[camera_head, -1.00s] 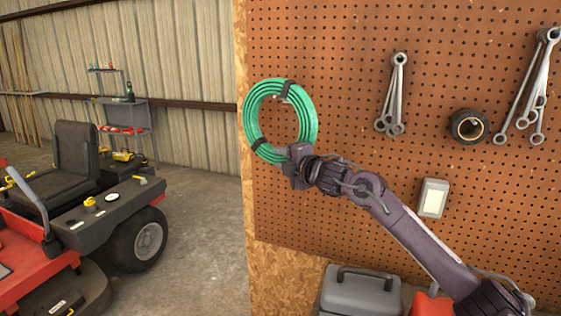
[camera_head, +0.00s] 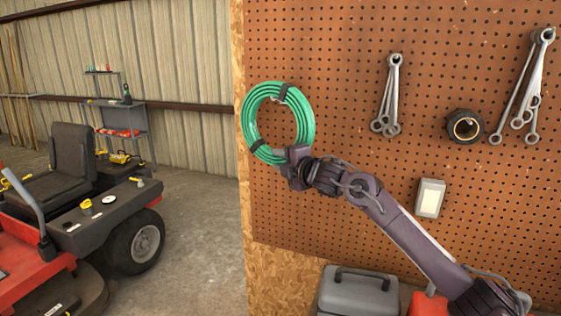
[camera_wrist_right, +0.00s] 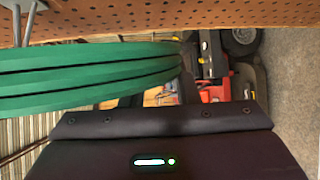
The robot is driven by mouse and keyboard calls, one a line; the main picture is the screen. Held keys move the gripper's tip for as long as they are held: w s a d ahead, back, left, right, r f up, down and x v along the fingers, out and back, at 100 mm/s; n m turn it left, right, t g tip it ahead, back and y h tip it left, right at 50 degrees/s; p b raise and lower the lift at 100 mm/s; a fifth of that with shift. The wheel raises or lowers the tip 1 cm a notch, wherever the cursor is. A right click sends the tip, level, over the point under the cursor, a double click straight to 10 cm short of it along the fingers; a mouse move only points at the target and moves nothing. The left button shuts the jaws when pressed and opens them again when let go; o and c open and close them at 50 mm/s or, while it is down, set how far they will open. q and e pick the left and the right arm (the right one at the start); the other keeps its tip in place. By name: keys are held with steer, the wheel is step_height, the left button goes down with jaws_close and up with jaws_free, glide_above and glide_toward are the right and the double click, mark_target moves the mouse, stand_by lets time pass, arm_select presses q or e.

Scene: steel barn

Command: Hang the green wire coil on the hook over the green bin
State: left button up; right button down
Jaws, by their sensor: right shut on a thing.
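The green wire coil (camera_head: 307,119), a ring with dark bands, is upright in front of the pegboard's left part. My right gripper (camera_head: 297,160) is shut on its lower right edge. In the right wrist view the coil (camera_wrist_right: 90,78) shows edge-on, just off the board. A grey metal hook (camera_wrist_right: 20,22) reaches from the board towards the coil there. A small pale tip (camera_head: 274,99) shows inside the ring's top in the head view, perhaps that hook. I cannot tell whether the coil rests on it. The green bin and my left gripper are not in view.
The pegboard (camera_head: 330,80) holds wrenches (camera_head: 390,95), a dark tape roll (camera_head: 465,127) and a pale box (camera_head: 430,198). A grey toolbox (camera_head: 357,291) stands below. A red mower (camera_head: 75,220) is on the left, with open floor between.

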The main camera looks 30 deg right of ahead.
steer(key=c, duration=1)
jaws_free()
steer(key=shift+d+f, duration=0.15)
steer(key=shift+d, duration=0.05)
steer(key=shift+f, duration=0.15)
steer(key=shift+s, duration=0.25)
steer(key=shift+s+d+r+b, duration=0.2)
steer(key=shift+s+b, duration=0.4)
steer(key=shift+s, duration=0.6)
steer(key=shift+s+d+r+b, duration=0.1)
steer(key=shift+s+r+b, duration=0.1)
steer(key=shift+s+b, duration=0.7)
steer(key=shift+s+d+r+b, duration=0.2)
steer(key=shift+s+b, duration=0.1)
steer(key=shift+s, duration=1.15)
